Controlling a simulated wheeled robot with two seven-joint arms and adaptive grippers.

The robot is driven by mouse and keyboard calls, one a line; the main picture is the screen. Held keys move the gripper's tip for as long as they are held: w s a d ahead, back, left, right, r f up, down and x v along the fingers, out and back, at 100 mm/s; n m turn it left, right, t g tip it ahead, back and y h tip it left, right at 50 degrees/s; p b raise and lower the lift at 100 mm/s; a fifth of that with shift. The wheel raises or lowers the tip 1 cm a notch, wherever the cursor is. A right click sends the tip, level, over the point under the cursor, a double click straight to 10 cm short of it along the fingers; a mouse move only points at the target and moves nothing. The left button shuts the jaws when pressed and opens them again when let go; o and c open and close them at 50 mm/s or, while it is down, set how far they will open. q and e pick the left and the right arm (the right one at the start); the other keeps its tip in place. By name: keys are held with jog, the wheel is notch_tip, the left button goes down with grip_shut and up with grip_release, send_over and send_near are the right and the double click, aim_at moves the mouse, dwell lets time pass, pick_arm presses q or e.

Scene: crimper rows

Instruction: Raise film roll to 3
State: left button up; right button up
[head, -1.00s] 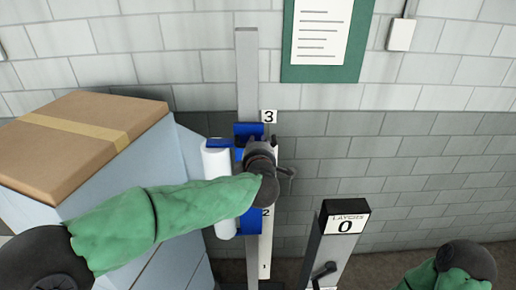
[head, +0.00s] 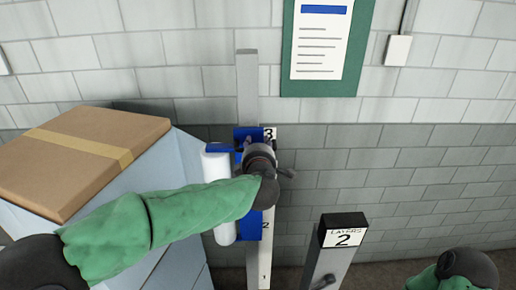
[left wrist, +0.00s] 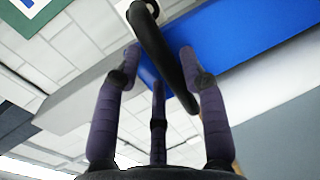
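The white film roll (head: 222,195) stands upright beside the blue carriage (head: 243,134) on a grey mast (head: 247,75). The carriage's top is level with the label 3 (head: 270,133); the label 2 (head: 265,226) is lower on the scale strip. My left gripper (head: 262,160) is in front of the carriage and hides part of it. In the left wrist view, its fingers (left wrist: 160,55) are around a dark bar-like handle (left wrist: 158,45) in front of the blue carriage part (left wrist: 235,45). My right gripper is out of view; only part of my right arm shows.
A post with a "LAYERS" counter (head: 343,236) reading 2 stands right of the mast. A cardboard box (head: 85,150) sits on pale blocks at the left. A green-framed notice (head: 322,88) hangs on the block wall behind.

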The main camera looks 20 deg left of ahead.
pick_arm(q)
jog(key=shift+f, duration=0.15)
jog(key=shift+d, duration=0.1)
jog(key=shift+s, duration=0.25)
jog(key=v, duration=1.1)
jog(key=shift+s+d, duration=0.15)
jog(key=shift+s, duration=0.1)
